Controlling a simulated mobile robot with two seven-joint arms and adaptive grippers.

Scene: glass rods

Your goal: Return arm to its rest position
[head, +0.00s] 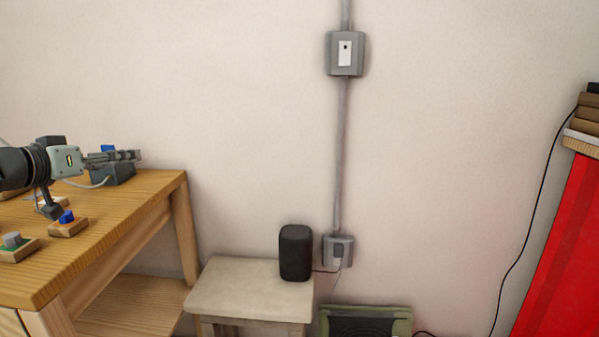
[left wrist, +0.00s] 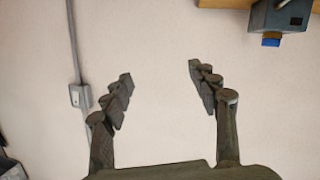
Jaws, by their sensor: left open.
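My left gripper (head: 134,155) reaches in from the left over the wooden table (head: 140,197) in the head view, roughly level and pointing right. In the left wrist view the two dark fingers of my left gripper (left wrist: 161,75) stand wide apart with only the plain wall between them. The gripper is open and empty. My right arm and right gripper show in neither view. No glass rods are visible.
A dark grey device with a blue part (head: 119,174) stands at the table's back, partly behind my gripper. Small blocks with blue (head: 67,217) and grey (head: 12,240) tops lie nearer. A black speaker (head: 296,252) stands on a low stool (head: 235,283).

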